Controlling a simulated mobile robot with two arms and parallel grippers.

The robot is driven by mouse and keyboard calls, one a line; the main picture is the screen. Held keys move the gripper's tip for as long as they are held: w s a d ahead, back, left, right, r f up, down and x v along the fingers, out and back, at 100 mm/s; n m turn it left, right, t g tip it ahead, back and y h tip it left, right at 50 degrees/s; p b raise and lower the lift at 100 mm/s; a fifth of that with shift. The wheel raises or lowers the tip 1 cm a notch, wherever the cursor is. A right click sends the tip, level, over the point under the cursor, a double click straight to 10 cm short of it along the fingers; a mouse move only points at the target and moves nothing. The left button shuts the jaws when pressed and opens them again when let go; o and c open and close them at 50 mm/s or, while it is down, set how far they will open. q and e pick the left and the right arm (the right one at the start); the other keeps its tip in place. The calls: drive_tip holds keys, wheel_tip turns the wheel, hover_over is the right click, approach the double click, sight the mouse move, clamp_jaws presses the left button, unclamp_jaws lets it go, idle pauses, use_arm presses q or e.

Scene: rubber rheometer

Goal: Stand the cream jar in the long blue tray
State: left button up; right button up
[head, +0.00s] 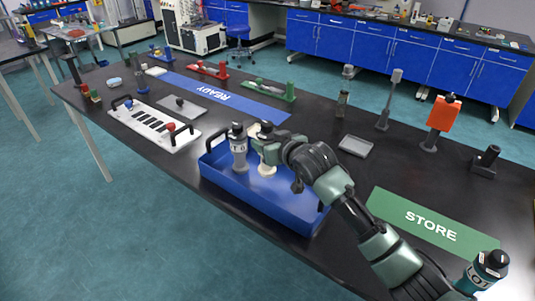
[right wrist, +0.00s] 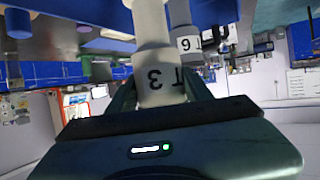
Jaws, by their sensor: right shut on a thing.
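The cream jar (head: 267,170) is upright inside the long blue tray (head: 245,208), near its far side. I cannot tell whether its base touches the tray floor. My right gripper (head: 270,151) is shut on the jar's upper part and hides some of it. In the right wrist view the cream jar (right wrist: 158,76) is between the fingers and carries a "T3" label. A grey jar (head: 239,157) with a dark cap stands in the tray just left of it; it also shows in the right wrist view (right wrist: 188,44). My left gripper is not in view.
A green STORE mat (head: 430,222) lies to the right, and a teal jar (head: 483,274) stands at the lower right. A blue READY mat (head: 225,97) lies behind. A white rack (head: 153,124) is left of the tray. The tray's near right part is empty.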

drive_tip(key=shift+f, duration=2.3)
drive_tip(key=shift+f, duration=0.1)
drive_tip(key=o, duration=1.5)
drive_tip(key=v, duration=1.2)
drive_tip(key=shift+d, duration=0.1)
